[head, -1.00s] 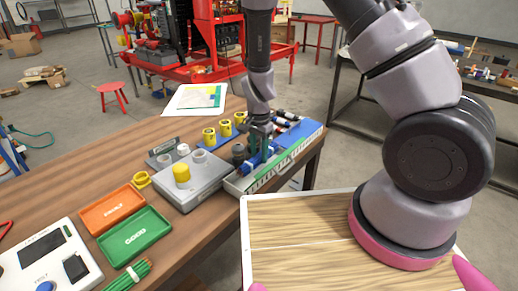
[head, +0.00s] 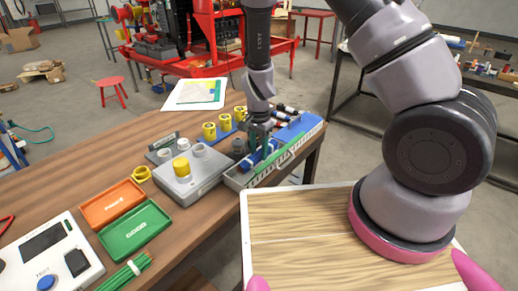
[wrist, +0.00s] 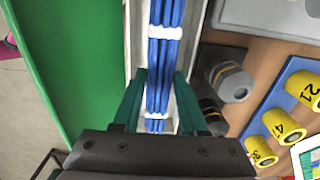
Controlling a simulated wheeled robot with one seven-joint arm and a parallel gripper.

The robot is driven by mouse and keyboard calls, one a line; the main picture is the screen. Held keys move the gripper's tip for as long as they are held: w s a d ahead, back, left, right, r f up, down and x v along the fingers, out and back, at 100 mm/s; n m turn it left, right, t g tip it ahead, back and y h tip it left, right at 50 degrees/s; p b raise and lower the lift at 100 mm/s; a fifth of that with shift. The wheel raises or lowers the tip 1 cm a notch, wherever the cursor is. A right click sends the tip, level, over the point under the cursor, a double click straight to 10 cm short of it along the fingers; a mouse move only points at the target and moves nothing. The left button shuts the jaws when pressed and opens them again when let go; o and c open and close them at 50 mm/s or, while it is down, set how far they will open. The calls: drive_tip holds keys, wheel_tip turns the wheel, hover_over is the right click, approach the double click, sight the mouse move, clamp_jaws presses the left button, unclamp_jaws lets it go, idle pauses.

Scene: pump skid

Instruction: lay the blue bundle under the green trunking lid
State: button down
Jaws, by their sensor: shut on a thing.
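The blue bundle (wrist: 165,45) is a set of blue cables with white ties. In the wrist view it runs lengthwise between the pale walls of the trunking (wrist: 200,40). My gripper (wrist: 160,82) is shut on the bundle, one green finger on each side. In the head view my gripper (head: 259,145) is over the trunking (head: 236,182) at the table's right edge, with part of the bundle (head: 250,161) showing. The green lid (wrist: 75,60) stands open beside the channel; it also shows in the head view (head: 287,156). I cannot tell whether the bundle touches the channel floor.
A grey block with a yellow cap (head: 181,167) stands left of the trunking. Grey cylinders (wrist: 232,82) are close to my right finger. Orange (head: 113,203) and green trays (head: 135,230) lie nearer.

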drive_tip(key=shift+f, duration=1.85)
drive_tip(key=shift+c, duration=1.8)
unclamp_jaws()
wheel_tip(320, 180, up, 11)
drive_tip(key=shift+f, duration=0.1)
